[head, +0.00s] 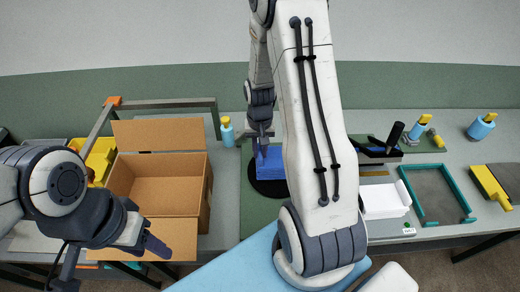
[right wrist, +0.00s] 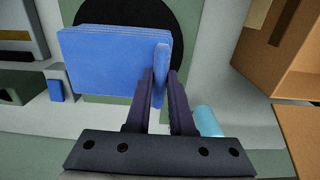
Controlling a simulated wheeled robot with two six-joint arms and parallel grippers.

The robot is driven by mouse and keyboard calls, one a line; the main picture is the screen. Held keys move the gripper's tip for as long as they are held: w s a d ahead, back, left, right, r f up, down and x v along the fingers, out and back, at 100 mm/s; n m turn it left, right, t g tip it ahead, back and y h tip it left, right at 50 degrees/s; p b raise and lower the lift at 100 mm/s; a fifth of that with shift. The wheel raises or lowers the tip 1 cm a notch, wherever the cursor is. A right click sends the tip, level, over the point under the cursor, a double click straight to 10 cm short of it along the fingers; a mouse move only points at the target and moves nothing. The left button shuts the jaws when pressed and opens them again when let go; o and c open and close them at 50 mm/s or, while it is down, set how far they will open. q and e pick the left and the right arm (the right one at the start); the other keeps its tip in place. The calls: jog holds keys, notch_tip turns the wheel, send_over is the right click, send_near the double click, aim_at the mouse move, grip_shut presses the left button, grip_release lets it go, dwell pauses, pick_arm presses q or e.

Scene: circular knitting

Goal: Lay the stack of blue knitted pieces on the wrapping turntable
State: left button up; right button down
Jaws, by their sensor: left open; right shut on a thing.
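The stack of blue knitted pieces (head: 271,164) is in my right gripper (head: 262,147), over the wrapping turntable's black disc (head: 268,190). In the right wrist view, the gripper (right wrist: 161,78) is shut on the right edge of the stack (right wrist: 112,62), and the layered edges show along its top. The stack covers part of the black disc (right wrist: 186,22). I cannot tell whether it touches the disc. My left gripper (head: 157,247) is open and appears empty, in front of the cardboard box.
An open cardboard box (head: 160,180) stands left of the turntable, its front flap folded out. A blue bottle with a yellow cap (head: 227,133) stands between them at the back.

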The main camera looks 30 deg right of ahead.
jog(key=shift+f+b, duration=0.45)
jog(key=shift+f, duration=0.05)
dwell(0.3)
jog(key=c, duration=0.7)
grip_release()
notch_tip(320, 180, up, 10)
jog(key=shift+r+b, duration=0.2)
jog(key=shift+b, duration=0.95)
